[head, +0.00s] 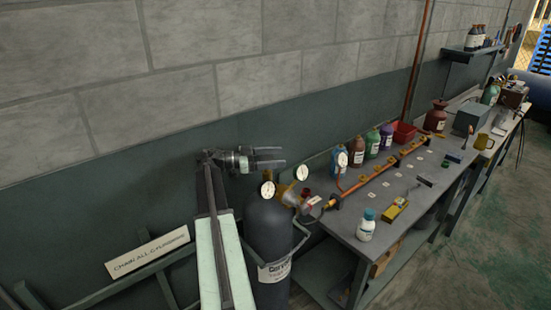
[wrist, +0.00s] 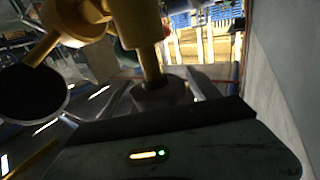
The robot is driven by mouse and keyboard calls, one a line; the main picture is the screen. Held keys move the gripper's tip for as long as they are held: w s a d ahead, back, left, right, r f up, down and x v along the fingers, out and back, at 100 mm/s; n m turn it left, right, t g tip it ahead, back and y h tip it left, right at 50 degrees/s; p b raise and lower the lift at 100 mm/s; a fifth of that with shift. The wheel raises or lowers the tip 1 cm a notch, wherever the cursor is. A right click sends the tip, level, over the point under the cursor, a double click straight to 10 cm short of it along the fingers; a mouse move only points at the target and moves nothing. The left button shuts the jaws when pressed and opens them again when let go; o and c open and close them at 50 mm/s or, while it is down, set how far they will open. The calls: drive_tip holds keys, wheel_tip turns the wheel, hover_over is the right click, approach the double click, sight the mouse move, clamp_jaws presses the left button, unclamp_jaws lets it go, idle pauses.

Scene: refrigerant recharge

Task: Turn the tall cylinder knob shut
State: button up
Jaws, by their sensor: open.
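The tall dark grey cylinder (head: 268,235) stands upright at the left end of the bench, with a white label low on its side. Brass regulator fittings (head: 286,192) sit at its top with two white-faced gauges. The brass fittings fill the top left of the wrist view (wrist: 149,45), with the dark back of a gauge (wrist: 32,92). I cannot clearly make out the knob. My gripper (head: 284,157) is open and appears empty, just above the cylinder top, its two fingers pointing right. The wrist view shows the brass close in front of my gripper; contact cannot be told.
The bench (head: 350,225) runs to the back right, with a brass manifold pipe (head: 375,178), a white bottle (head: 367,224), a yellow meter (head: 395,208) and several coloured bottles. A block wall rises close behind. A lettered sign (head: 147,251) stands at lower left.

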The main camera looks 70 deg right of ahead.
drive_tip(key=s+a+r+p, duration=0.1)
drive_tip(key=s+a+r, duration=0.1)
drive_tip(key=a, duration=0.5)
drive_tip(key=s+a+r+p, duration=0.2)
drive_tip(key=s+a, duration=0.1)
drive_tip(key=a, duration=0.5)
drive_tip(key=shift+a, duration=0.15)
drive_tip(key=shift+r, duration=0.1)
drive_tip(key=w+d+f+n+t+h+b, duration=0.4)
drive_tip(key=w+d, duration=0.3)
drive_tip(key=w, duration=0.4)
drive_tip(key=s+d+f+h, duration=0.1)
drive_tip(key=s+d, duration=0.4)
drive_tip(key=d, duration=0.4)
drive_tip(key=shift+s+d+h+b, duration=0.15)
drive_tip(key=shift+h+b, duration=0.15)
drive_tip(key=shift+b, duration=0.15)
drive_tip(key=shift+f, duration=0.1)
